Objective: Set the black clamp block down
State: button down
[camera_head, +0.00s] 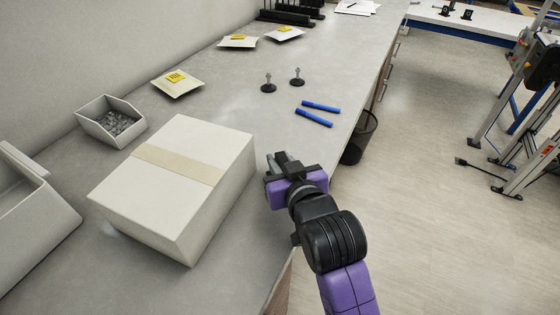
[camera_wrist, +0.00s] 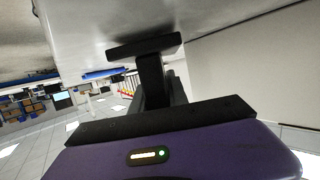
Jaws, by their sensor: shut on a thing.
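My gripper (camera_head: 284,166), at the end of my purple and black arm, is shut on the black clamp block (camera_head: 277,160). In the head view it is over the near right edge of the grey worktop (camera_head: 262,128), just right of the white box. The block is small and partly hidden by the jaws. In the wrist view dark parts (camera_wrist: 151,76) stick out from my gripper, close to the pale worktop surface. I cannot tell there which part is finger and which is block, or whether the block touches the worktop.
A white box (camera_head: 196,143) with a beige strip stands close on the left. A grey bin (camera_head: 108,122) holds small parts. Bare worktop lies between my gripper and the markers.

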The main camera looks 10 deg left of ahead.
jog(key=shift+f, duration=0.15)
jog(key=shift+f, duration=0.15)
jog(key=c, duration=1.3)
grip_release()
jog(key=v, duration=1.2)
jog(key=shift+b, duration=0.35)
